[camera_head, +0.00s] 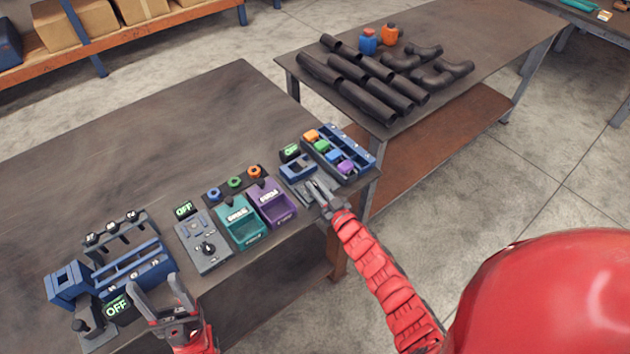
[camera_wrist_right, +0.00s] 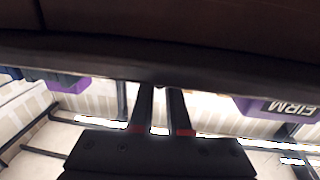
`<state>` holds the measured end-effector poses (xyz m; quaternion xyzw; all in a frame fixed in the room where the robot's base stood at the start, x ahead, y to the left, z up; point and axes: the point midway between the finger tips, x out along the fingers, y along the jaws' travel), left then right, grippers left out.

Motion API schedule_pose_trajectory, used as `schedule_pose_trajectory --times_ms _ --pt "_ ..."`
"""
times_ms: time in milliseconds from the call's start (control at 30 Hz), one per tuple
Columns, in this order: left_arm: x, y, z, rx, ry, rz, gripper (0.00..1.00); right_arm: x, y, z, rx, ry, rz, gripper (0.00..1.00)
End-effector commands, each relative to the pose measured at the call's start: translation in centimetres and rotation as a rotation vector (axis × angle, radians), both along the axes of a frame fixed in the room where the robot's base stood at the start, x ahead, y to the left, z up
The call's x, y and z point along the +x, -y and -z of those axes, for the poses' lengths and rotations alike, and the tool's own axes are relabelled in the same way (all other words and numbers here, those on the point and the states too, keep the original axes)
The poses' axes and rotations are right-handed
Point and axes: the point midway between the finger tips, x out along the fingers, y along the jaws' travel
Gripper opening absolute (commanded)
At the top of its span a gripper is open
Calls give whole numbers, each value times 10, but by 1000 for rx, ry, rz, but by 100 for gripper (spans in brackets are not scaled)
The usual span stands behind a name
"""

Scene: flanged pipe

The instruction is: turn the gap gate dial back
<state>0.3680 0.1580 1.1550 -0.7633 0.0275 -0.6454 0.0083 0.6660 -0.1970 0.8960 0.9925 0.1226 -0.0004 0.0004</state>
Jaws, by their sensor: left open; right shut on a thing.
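My right gripper (camera_head: 318,190) is at the front of a small grey and blue unit (camera_head: 298,168) with a lit display (camera_head: 290,152). Its fingers are nearly together, shut on a small part there that they hide; I cannot tell if this is the gap gate dial. In the right wrist view the gripper (camera_wrist_right: 160,92) points at a dark edge, and the held part is not clear. A grey panel with a black dial (camera_head: 208,247) and an OFF display (camera_head: 184,209) stands further left. My left gripper (camera_head: 157,287) is open and empty, by another OFF display (camera_head: 117,307).
Teal (camera_head: 240,215) and purple (camera_head: 272,201) bins stand between the grippers. A blue rack (camera_head: 350,150) with coloured blocks is just beyond my right gripper. A blue fixture (camera_head: 135,270) and a black knob (camera_head: 82,326) are at the left. The back of the table (camera_head: 130,150) is clear.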

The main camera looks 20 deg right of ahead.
Motion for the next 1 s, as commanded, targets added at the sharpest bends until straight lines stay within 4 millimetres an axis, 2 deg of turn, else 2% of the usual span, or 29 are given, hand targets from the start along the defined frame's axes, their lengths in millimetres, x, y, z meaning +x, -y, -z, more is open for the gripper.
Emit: schedule_pose_trajectory --times_ms 300,833,867,1000 --pt "0 0 -6 0 0 0 62 2 2 -1 1 2 -97 0" --pt "0 0 -6 0 0 0 62 2 2 -1 1 3 -116 0" --pt "0 0 -6 0 0 0 62 2 2 -1 1 2 -116 17" --pt "0 0 -6 0 0 0 62 1 2 0 1 2 -117 42"
